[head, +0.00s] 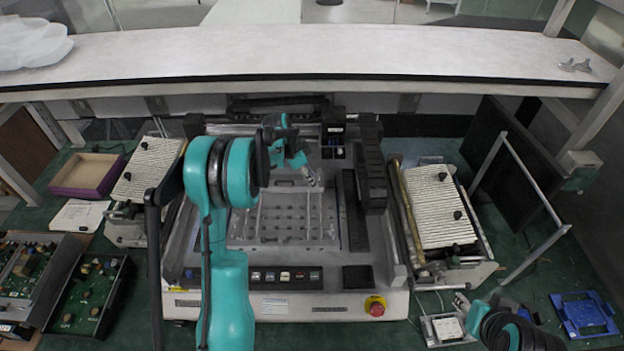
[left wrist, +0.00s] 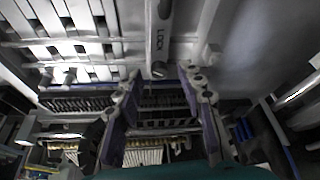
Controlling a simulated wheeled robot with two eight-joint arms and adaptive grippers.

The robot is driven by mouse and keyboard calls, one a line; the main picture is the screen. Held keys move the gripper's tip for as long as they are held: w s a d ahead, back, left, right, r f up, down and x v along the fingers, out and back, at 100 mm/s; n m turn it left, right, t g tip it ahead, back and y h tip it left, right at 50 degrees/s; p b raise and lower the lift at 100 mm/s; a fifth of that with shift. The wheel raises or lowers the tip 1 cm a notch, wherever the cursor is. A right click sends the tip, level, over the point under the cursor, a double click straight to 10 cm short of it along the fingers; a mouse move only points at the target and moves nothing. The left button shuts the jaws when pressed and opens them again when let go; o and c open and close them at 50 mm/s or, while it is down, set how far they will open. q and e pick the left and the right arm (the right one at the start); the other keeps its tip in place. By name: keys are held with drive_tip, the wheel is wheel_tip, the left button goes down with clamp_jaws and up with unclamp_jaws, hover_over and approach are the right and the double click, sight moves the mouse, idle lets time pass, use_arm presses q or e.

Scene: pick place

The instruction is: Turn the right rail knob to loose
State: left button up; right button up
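Ahead of the fingertips is a light rail with a narrow bar (left wrist: 158,38) marked LOCK, with round fasteners at both ends. A pale round knob-like part (left wrist: 211,55) sits just right of the fingers. I cannot tell for sure which part is the right rail knob. My right arm (head: 510,330) shows at the lower right; its finger state is unclear.
White ribbed feeder units (head: 438,205) flank the machine. A red stop button (head: 375,306) is on its front edge. A shelf (head: 310,52) spans the back above it. A blue frame (head: 585,315) lies at right, circuit boards (head: 90,295) at left.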

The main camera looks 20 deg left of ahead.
use_arm(q)
drive_tip(key=shift+d+f, duration=0.15)
drive_tip(key=shift+f, duration=0.25)
clamp_jaws()
